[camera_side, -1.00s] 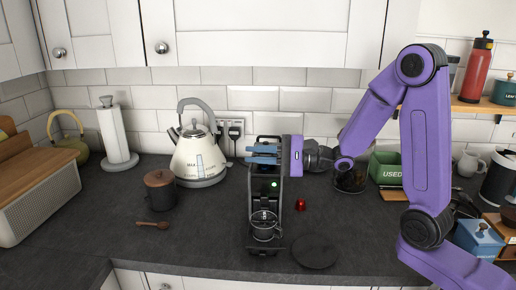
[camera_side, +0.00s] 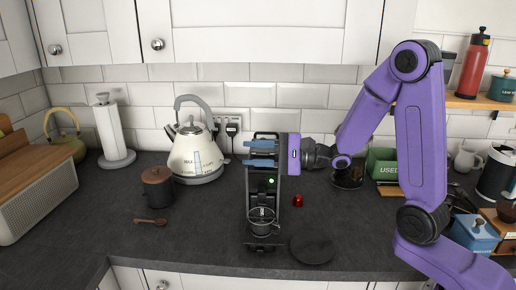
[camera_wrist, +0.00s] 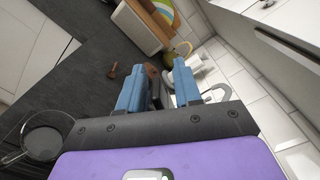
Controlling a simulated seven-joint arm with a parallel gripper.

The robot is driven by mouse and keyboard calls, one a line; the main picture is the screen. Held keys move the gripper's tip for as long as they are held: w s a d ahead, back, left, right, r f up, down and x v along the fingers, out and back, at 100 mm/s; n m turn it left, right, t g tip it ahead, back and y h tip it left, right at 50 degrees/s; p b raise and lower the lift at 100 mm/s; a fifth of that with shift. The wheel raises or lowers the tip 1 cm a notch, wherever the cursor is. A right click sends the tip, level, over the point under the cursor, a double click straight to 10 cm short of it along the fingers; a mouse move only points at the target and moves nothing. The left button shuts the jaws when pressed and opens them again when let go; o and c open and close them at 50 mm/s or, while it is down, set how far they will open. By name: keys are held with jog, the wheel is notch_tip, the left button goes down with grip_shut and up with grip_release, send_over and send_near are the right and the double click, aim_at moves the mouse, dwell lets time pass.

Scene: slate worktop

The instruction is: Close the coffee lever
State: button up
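The black coffee machine (camera_side: 276,206) stands upright on the worktop, with a green light on its front and a clear glass cup (camera_side: 262,222) at its foot. My gripper (camera_side: 250,154) reaches in from the right across the upper part of the machine. Its two blue fingers are apart, and I see nothing held between them. In the wrist view the fingers (camera_wrist: 158,78) also stand apart, with the kettle and other things behind the gap. I cannot make out the coffee lever; the fingers cover part of the machine's top. Whether they touch the machine I cannot tell.
A small red item (camera_side: 298,201) and a round dark disc (camera_side: 313,249) lie to the right. The front left worktop is clear.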

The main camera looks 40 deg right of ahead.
jog(key=shift+s+d, duration=0.1)
jog(key=shift+s+d, duration=0.45)
jog(key=shift+d, duration=0.1)
jog(key=shift+s+d, duration=0.4)
jog(key=shift+s, duration=0.05)
jog(key=shift+r, duration=3.5)
